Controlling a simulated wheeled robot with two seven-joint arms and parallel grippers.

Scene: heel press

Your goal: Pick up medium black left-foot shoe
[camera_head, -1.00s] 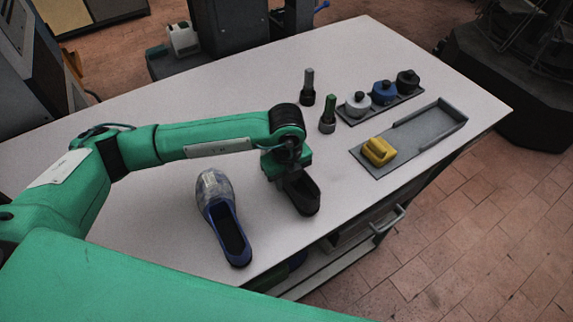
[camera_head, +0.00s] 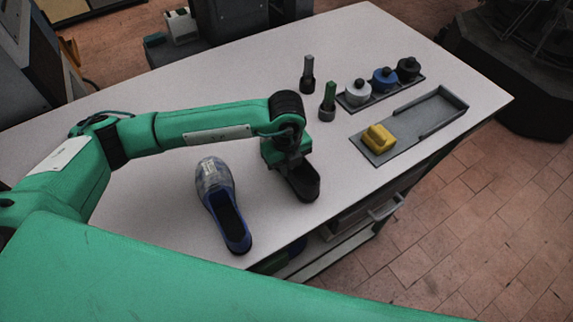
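The black shoe (camera_head: 304,189) stands on the white table, right of the blue-and-grey shoe, with its dark opening toward the table's front edge. My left gripper (camera_head: 291,165) is directly over the black shoe's far part and overlaps it in the picture. Its fingertips are hidden against the dark shoe, so I cannot tell whether they are open or shut on it. The black shoe appears to rest on the table. My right gripper is not in view.
A blue-and-grey shoe (camera_head: 222,203) lies close to the left. Two dark upright tools, one grey-topped (camera_head: 307,75) and one green-topped (camera_head: 327,101), stand behind. A grey tray (camera_head: 432,112) with a yellow block (camera_head: 378,138) and a rack of knobbed pots (camera_head: 384,80) are at right.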

